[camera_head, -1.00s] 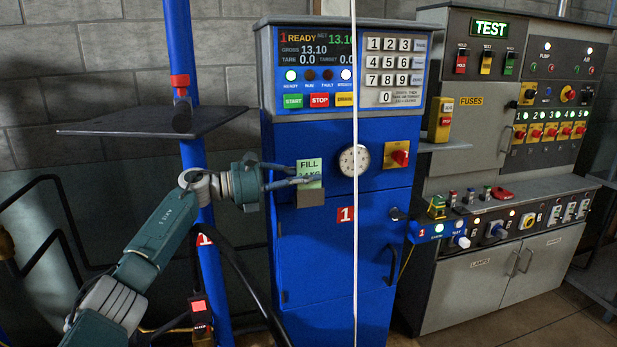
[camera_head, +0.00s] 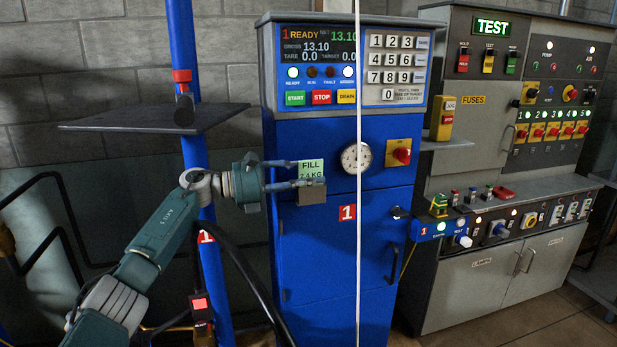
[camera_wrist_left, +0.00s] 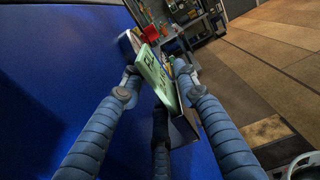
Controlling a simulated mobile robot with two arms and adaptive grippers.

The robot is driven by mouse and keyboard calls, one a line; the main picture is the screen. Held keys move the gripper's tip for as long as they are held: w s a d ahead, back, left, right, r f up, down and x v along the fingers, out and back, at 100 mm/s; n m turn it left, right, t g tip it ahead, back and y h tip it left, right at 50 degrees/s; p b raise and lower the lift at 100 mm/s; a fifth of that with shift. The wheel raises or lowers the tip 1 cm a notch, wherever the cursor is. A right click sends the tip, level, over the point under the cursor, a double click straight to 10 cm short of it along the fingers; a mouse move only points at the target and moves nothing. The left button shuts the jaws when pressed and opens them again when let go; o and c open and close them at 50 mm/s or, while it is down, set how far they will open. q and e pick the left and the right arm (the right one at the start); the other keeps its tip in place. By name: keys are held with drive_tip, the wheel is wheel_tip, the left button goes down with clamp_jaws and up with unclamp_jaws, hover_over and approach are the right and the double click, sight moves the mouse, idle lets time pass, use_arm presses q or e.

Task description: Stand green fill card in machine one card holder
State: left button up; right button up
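The green fill card (camera_head: 311,168) stands in the grey card holder (camera_head: 312,196) on the front of blue machine one (camera_head: 341,245). Its lettered face shows in the head view, with a finger across its lower part. My left gripper (camera_head: 308,174) is at the card, coming from the left. In the left wrist view its fingers are spread, one on each side of the card (camera_wrist_left: 157,78), and look open. The card's lower end goes into the holder (camera_wrist_left: 184,131) there. Whether a fingertip still touches the card, I cannot tell. My right gripper is not in view.
A round gauge (camera_head: 356,158) and a red-yellow rotary switch (camera_head: 401,153) sit right of the card. A thin white vertical line crosses in front of the machine. A blue post (camera_head: 187,70) and dark shelf (camera_head: 110,123) stand left. A grey test cabinet (camera_head: 470,180) stands right.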

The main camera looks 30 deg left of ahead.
use_arm(q)
drive_tip(key=shift+s+a+f, duration=0.2)
drive_tip(key=shift+s+a, duration=0.2)
drive_tip(key=shift+a, duration=0.05)
drive_tip(key=shift+v, duration=3.5)
drive_tip(key=shift+d+r, duration=0.1)
drive_tip(key=shift+r, duration=0.05)
